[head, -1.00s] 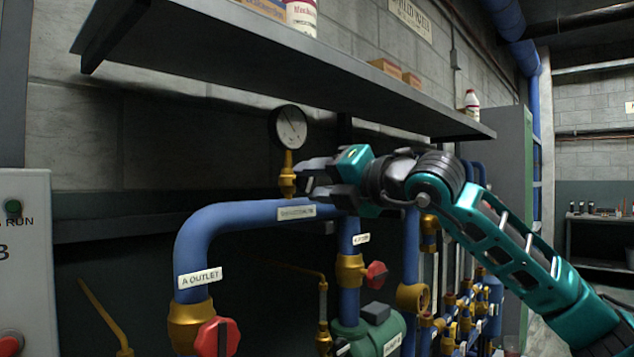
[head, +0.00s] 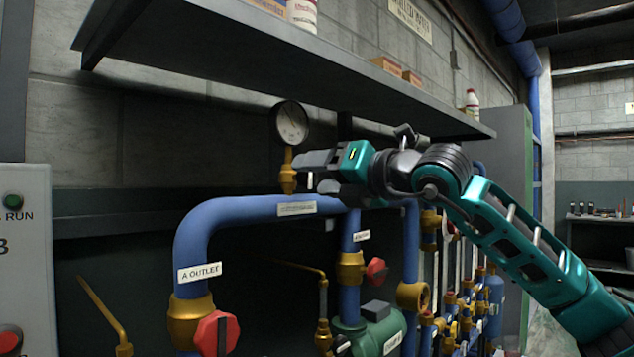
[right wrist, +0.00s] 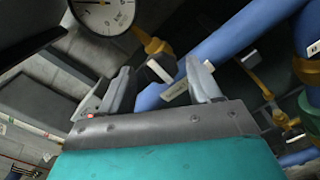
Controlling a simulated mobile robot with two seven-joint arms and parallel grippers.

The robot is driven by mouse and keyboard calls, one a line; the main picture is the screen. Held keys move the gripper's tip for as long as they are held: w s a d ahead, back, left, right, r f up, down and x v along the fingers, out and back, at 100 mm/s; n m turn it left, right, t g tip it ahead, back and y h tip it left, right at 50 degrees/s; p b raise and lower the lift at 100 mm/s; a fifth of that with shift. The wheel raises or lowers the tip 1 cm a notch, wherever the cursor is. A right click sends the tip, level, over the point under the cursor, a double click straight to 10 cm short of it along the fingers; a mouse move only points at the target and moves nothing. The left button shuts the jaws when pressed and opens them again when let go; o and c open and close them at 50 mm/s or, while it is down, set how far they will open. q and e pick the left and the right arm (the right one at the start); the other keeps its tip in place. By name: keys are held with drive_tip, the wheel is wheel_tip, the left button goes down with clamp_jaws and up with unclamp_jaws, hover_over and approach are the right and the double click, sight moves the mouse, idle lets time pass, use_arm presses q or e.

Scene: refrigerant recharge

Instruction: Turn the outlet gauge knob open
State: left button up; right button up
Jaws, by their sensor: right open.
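The round pressure gauge (head: 290,123) stands on a brass stem (head: 288,172) above the blue outlet pipe (head: 240,208). My right gripper (head: 308,173) is open just right of the stem, its fingers pointing left. In the right wrist view, the gauge (right wrist: 104,12) is at the top and its brass stem (right wrist: 152,44) runs down beyond the fingertips. A small pale piece (right wrist: 160,68) at the stem's lower end shows in the gap between the fingers (right wrist: 160,84); I cannot tell whether it is the knob. No contact is visible. My left gripper is out of view.
A grey shelf (head: 260,62) overhangs the gauge and arm. A red valve knob (head: 217,335) sits below the A OUTLET label (head: 200,271). Another red knob (head: 377,270) and a green pump (head: 372,330) are below the gripper. A control box (head: 25,270) stands at left.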

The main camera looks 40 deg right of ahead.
use_arm(q)
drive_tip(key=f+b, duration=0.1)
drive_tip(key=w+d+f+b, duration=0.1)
drive_tip(key=b, duration=0.1)
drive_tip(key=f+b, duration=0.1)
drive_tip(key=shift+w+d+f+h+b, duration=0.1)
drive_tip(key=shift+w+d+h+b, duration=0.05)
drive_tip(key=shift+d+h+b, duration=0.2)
use_arm(e)
drive_tip(key=s, duration=0.6)
drive_tip(key=shift+d, duration=0.25)
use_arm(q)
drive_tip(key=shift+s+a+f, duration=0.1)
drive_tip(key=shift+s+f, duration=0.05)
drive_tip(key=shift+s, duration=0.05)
use_arm(e)
drive_tip(key=shift+s+f, duration=0.1)
